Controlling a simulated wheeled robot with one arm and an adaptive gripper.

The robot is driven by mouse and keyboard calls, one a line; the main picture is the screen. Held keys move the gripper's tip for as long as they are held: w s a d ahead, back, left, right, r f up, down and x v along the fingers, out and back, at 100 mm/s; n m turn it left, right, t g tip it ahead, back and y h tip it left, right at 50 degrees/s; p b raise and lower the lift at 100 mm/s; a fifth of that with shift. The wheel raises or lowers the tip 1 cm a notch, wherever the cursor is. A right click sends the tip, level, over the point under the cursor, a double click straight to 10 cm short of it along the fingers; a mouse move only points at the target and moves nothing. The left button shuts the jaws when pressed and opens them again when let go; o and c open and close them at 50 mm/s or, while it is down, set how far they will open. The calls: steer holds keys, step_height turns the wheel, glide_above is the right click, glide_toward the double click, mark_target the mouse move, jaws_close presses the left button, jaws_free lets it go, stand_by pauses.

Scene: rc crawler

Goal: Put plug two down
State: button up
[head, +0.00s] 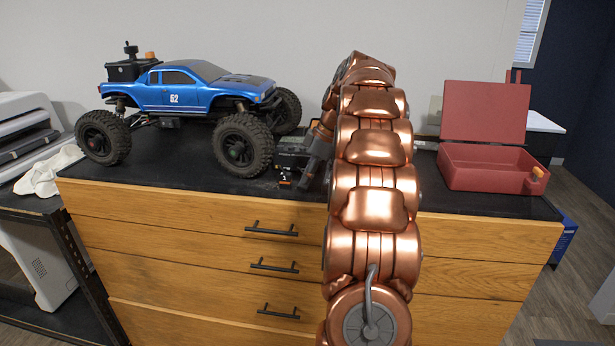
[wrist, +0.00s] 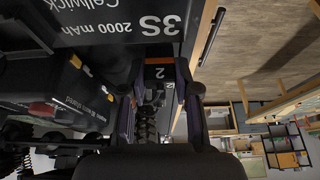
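Plug two (wrist: 160,73) is a small black block with an orange end and a white "2". It is between the two fingers of my gripper (wrist: 160,92) in the wrist view, and they close on its sides. A dark ribbed cable (wrist: 146,125) runs from it towards the camera. In the head view my gripper (head: 301,174) is low over the black cabinet top, right of the truck's front wheel. A small orange and white bit of the plug (head: 285,183) shows there. Whether the plug touches the top is hard to tell.
The blue truck (head: 190,90) stands on the cabinet top (head: 180,180) at left. A black battery marked 3S 2000 mAh (wrist: 120,25) is beside the plug in the wrist view. An open red box (head: 485,172) sits at right. Wooden drawers (head: 190,230) are below.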

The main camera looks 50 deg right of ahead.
steer(key=o, duration=0.4)
steer(key=shift+r, duration=0.25)
steer(key=shift+b+v, duration=0.35)
steer(key=shift+v, duration=1.8)
steer(key=p+v, duration=0.5)
steer(key=v, duration=0.2)
steer(key=shift+r+p, duration=0.3)
steer(key=shift+p, duration=0.05)
steer(key=shift+s+d, duration=0.1)
